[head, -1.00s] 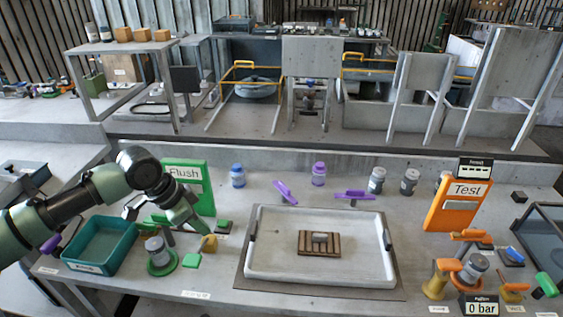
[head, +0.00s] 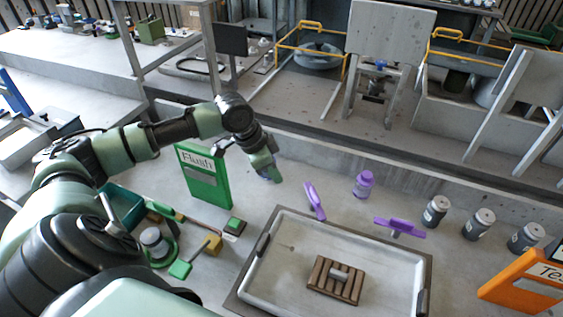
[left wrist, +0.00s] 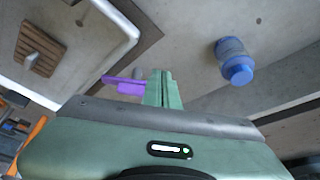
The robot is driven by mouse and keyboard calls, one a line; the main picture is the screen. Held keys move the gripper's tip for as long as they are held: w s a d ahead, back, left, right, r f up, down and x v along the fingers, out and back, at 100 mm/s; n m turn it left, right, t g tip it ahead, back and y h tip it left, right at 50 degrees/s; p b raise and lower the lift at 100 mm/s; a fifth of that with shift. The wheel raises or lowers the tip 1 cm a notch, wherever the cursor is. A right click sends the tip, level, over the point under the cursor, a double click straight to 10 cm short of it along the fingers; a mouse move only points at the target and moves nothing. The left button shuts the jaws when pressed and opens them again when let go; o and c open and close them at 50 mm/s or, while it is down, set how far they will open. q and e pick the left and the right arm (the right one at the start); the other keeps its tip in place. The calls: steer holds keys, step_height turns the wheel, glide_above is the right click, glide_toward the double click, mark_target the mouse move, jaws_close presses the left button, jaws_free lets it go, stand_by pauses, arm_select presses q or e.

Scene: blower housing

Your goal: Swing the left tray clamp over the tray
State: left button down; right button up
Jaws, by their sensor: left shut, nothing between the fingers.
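The left tray clamp (head: 315,202) is a purple bar behind the tray's back edge. It points away from the tray and does not lie over it. The white tray (head: 275,270) holds a brown slatted block (head: 336,279). A second purple clamp (head: 400,228) lies sideways further right. My left gripper (head: 271,173) is shut and empty, above the bench to the left of the left clamp. In the left wrist view its closed fingers (left wrist: 163,88) overlap a purple clamp (left wrist: 125,86); contact cannot be told. My right gripper is not in view.
The green Flush sign (head: 205,175) stands left of my gripper. A blue-capped jar (left wrist: 233,60) is near it in the wrist view. A purple jar (head: 364,184) and several grey jars (head: 435,210) line the back. An orange sign (head: 525,280) is at right.

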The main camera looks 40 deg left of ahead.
mark_target(308, 184)
arm_select(q)
steer(key=x, duration=0.5)
steer(key=p+x, duration=0.1)
steer(key=x, duration=0.1)
steer(key=shift+w+d+f, duration=0.1)
steer(key=shift+w+d, duration=0.1)
steer(key=shift+w, duration=0.15)
steer(key=shift+w+d+p, duration=0.35)
steer(key=shift+w+d, duration=0.35)
steer(key=shift+w, duration=0.25)
steer(key=shift+w+d, duration=0.3)
steer(key=shift+w, duration=0.15)
steer(key=shift+w+m, duration=0.3)
steer(key=shift+m, duration=0.4)
steer(key=shift+w+d+m+g+h, duration=0.1)
steer(key=shift+w+m+g+h, duration=0.2)
steer(key=shift+m+g+h, duration=0.15)
steer(key=m, duration=0.1)
steer(key=w+m, duration=0.1)
steer(key=m+g+b, duration=0.1)
steer(key=shift+w+d+m+h, duration=0.25)
steer(key=shift+w+d, duration=0.2)
steer(key=shift+w, duration=0.15)
